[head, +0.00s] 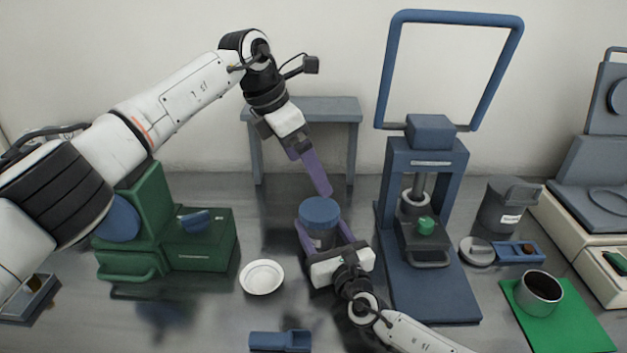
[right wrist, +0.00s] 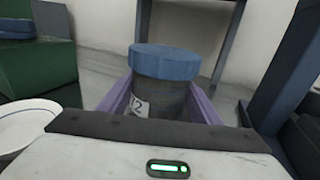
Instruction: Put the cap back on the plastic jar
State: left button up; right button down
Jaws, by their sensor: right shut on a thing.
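The plastic jar (right wrist: 158,98) is a dark grey, see-through jar with a white label. My right gripper (head: 331,244) is shut on it, with a purple finger on each side of its body. The blue cap (head: 319,211) sits on top of the jar and covers its mouth; it also shows in the right wrist view (right wrist: 165,62). I cannot tell whether it is screwed down. My left gripper (head: 324,190) points down just above the cap, with its purple fingers seen edge-on. A gap between the fingers does not show, and it seems to hold nothing.
A white dish (head: 262,277) lies left of the jar, near a green machine (head: 140,235). A blue press (head: 428,250) stands close on the right. A grey stand (head: 303,108) is behind. A small blue tray (head: 280,341) lies in front.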

pick_arm(q)
jog(key=v, duration=0.5)
jog(key=shift+r, duration=0.15)
pick_arm(e)
jog(key=c, duration=0.5)
grip_release()
jog(key=shift+c, duration=0.2)
pick_arm(q)
jog(key=shift+r+p, duration=0.85)
jog(key=shift+r, duration=0.05)
pick_arm(e)
jog(key=v, duration=1)
jog(key=shift+s, duration=0.1)
